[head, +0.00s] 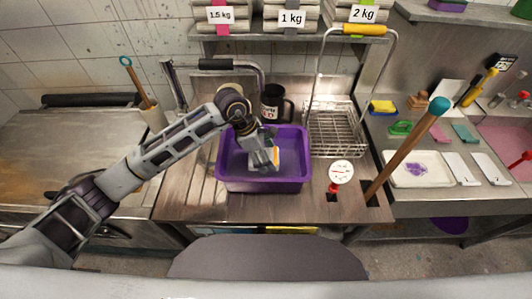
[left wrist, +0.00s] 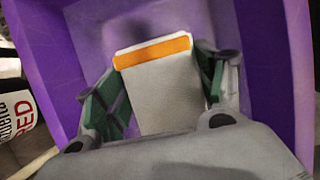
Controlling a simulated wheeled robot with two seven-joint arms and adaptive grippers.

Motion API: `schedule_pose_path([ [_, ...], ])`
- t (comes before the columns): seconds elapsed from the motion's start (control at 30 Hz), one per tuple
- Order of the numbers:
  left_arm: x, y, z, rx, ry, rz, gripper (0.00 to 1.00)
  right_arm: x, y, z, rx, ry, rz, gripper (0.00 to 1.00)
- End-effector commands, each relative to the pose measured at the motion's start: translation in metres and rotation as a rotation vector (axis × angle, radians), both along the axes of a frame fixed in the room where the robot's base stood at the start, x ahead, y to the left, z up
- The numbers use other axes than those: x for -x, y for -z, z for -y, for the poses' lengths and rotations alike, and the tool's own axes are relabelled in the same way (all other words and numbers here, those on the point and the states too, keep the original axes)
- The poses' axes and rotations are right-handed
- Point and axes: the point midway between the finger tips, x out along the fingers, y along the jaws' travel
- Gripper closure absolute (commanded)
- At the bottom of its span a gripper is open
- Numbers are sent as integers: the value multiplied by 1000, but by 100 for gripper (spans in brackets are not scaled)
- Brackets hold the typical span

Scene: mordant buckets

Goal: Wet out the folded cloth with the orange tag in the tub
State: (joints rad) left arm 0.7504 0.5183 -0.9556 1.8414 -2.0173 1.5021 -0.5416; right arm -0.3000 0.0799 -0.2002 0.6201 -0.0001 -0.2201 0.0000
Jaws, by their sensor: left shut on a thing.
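The purple tub (head: 262,186) stands on the steel counter and also fills the left wrist view (left wrist: 72,62). My left gripper (head: 268,160) reaches down inside the tub's rim. It is shut on the folded cloth (left wrist: 165,97), a pale grey-white bundle with an orange tag (left wrist: 152,52) across its far end. The two green-padded fingers grip the cloth from either side. In the head view the cloth (head: 277,157) is mostly hidden by the gripper. I cannot tell whether it touches liquid or the tub floor. My right gripper is not in view.
A black mug (head: 272,103) stands behind the tub. A wire basket (head: 336,132) with a tall yellow-gripped handle stands close on the right. A red-and-white dial (head: 340,174) and a wooden pole (head: 405,150) are at the front right. Ribbed drainboard (head: 187,190) lies free at left.

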Motion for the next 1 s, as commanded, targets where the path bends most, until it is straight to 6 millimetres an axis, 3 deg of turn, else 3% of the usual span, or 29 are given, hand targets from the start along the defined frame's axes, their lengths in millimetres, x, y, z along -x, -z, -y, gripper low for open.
schedule_pose_path([
  [0.3,0,14,0,0,-1,1,55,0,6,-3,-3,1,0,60],
  [1.0,-3,16,-3,0,0,1,55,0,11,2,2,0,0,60],
])
